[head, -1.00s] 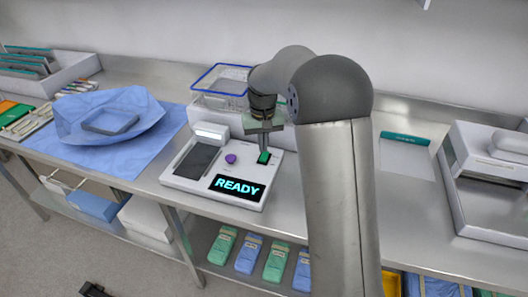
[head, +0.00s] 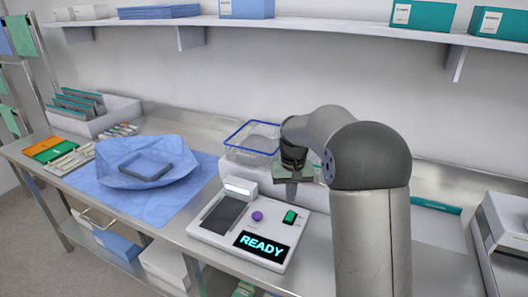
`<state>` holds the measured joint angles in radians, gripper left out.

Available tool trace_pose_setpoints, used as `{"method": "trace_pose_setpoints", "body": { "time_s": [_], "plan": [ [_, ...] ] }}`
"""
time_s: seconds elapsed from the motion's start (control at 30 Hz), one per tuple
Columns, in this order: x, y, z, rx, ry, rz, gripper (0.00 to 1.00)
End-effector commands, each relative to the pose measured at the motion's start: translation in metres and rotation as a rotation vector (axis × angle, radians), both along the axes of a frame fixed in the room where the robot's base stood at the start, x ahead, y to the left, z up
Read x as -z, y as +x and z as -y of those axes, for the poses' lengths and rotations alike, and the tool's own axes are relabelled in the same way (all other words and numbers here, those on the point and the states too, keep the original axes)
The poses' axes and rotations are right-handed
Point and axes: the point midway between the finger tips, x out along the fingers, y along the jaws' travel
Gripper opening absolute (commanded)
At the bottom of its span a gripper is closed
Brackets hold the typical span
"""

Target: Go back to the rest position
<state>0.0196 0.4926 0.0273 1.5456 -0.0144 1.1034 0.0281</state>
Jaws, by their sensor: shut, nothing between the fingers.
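My gripper (head: 291,194) points down above the white device (head: 222,235) on the steel bench. It is shut and empty. Its fingertips are apart from the green button (head: 290,216), a little above and behind it in the picture. My arm reaches in from the lower right and hides part of the bench and wall. The device's display (head: 262,246) reads "READY". The device also has a purple knob (head: 257,216) and a dark panel.
A clear bin with a blue rim (head: 250,139) stands behind the device, close to my gripper. A blue wrapped tray (head: 146,163) lies on a blue drape to the left. A wall shelf (head: 300,25) with boxes runs above. White trays stand at right.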

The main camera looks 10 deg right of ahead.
Motion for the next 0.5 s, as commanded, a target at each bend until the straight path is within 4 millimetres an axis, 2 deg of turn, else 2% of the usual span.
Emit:
{"method": "trace_pose_setpoints", "body": {
  "time_s": [0.07,0.13,0.23,0.37,0.5],
  "plan": [
    [-0.002,-0.003,0.000,0.000,0.000,0.001,0.00],
    [-0.010,-0.019,-0.001,-0.002,-0.001,0.005,0.00],
    [-0.025,-0.055,-0.001,-0.007,-0.002,0.012,0.00],
    [-0.041,-0.125,-0.002,-0.012,-0.004,0.024,0.00],
    [-0.041,-0.209,-0.002,-0.017,-0.004,0.037,0.00]
  ]
}}
